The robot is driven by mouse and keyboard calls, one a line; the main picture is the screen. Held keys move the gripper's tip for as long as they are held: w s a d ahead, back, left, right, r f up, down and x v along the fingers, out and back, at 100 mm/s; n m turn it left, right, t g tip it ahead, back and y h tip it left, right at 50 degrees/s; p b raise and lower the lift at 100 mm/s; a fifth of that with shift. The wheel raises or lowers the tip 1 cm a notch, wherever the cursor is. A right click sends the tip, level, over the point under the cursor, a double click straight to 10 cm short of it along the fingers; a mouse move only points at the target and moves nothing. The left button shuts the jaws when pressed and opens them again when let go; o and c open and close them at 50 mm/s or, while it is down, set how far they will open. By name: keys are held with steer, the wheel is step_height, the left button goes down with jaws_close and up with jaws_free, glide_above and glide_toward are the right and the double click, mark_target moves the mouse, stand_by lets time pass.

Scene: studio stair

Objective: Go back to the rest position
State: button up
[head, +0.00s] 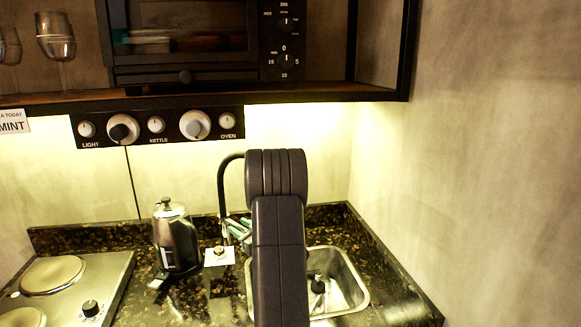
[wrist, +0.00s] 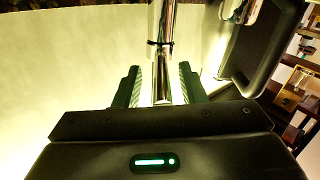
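In the wrist view my gripper (wrist: 160,88) shows from behind, with its two dark ribbed fingers standing apart. A shiny chrome post with a dark band shows between and beyond the fingers. It looks like it stands behind them, and I see no grip on it. In the head view my dark arm stands upright in front of the sink (head: 345,285) and hides its left part.
A kettle (head: 176,238) stands on the dark counter, left of the sink, beside a hob (head: 75,285). A black faucet (head: 222,180) rises behind my arm. An oven (head: 190,45) sits on the shelf above the knob panel (head: 158,127). A bare wall (head: 480,150) closes the right side.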

steer(key=shift+f, duration=0.1)
steer(key=shift+s+b, duration=0.15)
steer(key=shift+b, duration=0.15)
steer(key=b+v, duration=0.3)
steer(key=v, duration=1)
steer(key=p+x, duration=0.2)
steer(key=x, duration=0.4)
steer(key=p+x, duration=0.2)
steer(key=x, duration=0.5)
steer(key=shift+w+r, duration=0.25)
steer(key=shift+w+d+n+p, duration=0.15)
steer(key=shift+n+p, duration=0.15)
steer(key=shift+p, duration=0.35)
steer(key=shift+f+g+y, duration=0.15)
steer(key=shift+g+y, duration=0.25)
steer(key=shift+g, duration=0.1)
